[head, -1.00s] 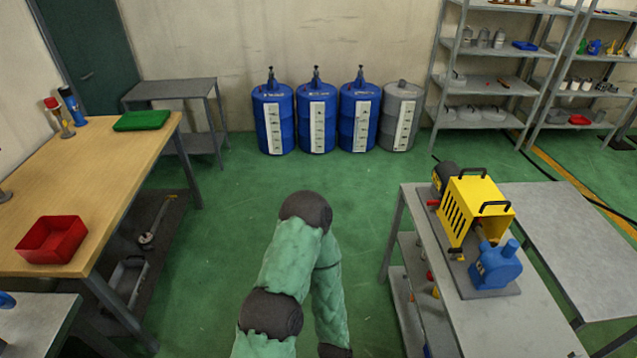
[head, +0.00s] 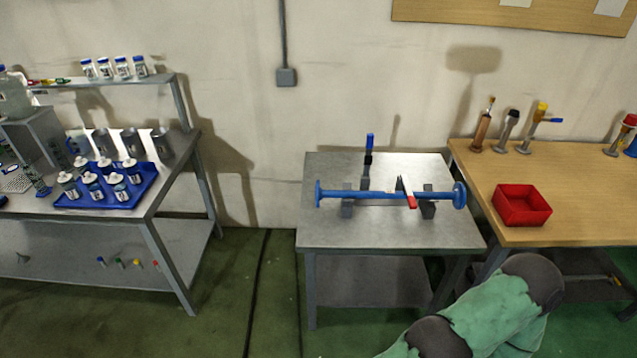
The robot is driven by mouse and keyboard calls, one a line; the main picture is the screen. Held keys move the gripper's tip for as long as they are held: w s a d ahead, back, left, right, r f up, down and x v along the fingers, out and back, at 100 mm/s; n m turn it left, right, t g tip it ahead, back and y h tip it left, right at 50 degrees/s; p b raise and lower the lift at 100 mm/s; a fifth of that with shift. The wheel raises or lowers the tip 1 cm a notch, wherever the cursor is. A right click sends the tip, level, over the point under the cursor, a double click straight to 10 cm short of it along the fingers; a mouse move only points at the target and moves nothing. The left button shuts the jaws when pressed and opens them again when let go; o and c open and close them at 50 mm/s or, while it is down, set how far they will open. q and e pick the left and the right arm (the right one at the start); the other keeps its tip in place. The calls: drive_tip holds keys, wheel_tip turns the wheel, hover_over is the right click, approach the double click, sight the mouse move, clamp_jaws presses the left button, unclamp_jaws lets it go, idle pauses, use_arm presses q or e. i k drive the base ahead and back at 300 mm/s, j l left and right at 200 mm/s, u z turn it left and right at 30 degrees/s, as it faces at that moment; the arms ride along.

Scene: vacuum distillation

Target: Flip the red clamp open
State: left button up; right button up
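The red clamp (head: 411,199) is a small red bar on a blue pipe (head: 375,195) with round flanged ends. The pipe lies level across two dark grey supports on a small grey metal table (head: 330,231). The clamp sits near the pipe's right support, with a light upright piece behind it. It is too small to tell whether it is open or shut. Neither gripper shows. Only a green-sleeved part of my arm shows at bottom right, well short of the clamp.
A blue-topped tool (head: 369,143) stands behind the pipe. A wooden table (head: 590,215) at right holds a red bin (head: 521,205) and several upright tools. A grey bench at left carries a blue tray (head: 148,183) of bottles. Green floor before the small table is clear.

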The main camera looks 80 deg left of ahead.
sight(407, 191)
drive_tip(key=j+u, duration=0.1)
drive_tip(key=u, duration=0.75)
drive_tip(key=i+j+u, duration=0.1)
drive_tip(key=u, duration=0.3)
drive_tip(key=i+u, duration=0.1)
drive_tip(key=u, duration=0.75)
drive_tip(key=i+j, duration=0.05)
